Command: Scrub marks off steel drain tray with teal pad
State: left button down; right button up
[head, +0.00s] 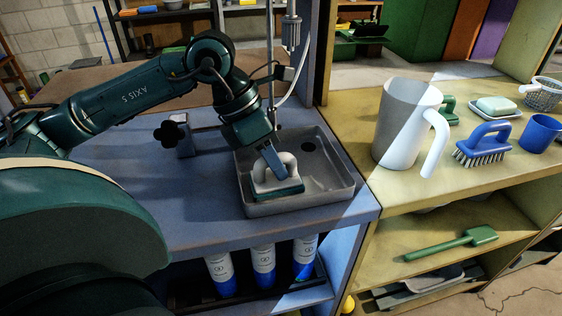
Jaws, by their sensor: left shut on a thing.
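The steel drain tray (334,207) is a shallow grey square basin set on the blue bench. A round dark drain hole shows near its back. The teal pad (277,191) has a pale arched handle on top and sits flat in the front left part of the tray. My left gripper (271,163) points down over the pad and is shut on its handle. The floor under the pad is hidden. A lighter patch shows to the right of the pad; I cannot tell whether it is a mark or light. My right gripper is out of view.
A black knob on a grey block (183,135) stands left of the tray. A vertical pipe with a pale hose (299,75) rises behind it. On the yellow bench to the right are a large white jug (404,125), a blue brush (485,143) and a blue mug (540,134).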

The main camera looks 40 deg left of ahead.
aim_at(297, 173)
pick_arm(q)
jog(key=shift+w+d+r+p, duration=0.1)
jog(key=shift+w+d+p, duration=0.2)
jog(key=shift+p, duration=0.15)
jog(key=shift+w+d+p, duration=0.3)
jog(key=shift+p, duration=0.05)
jog(key=shift+w+d+p, duration=0.5)
jog(key=shift+w+d, duration=0.2)
jog(key=shift+w, duration=0.3)
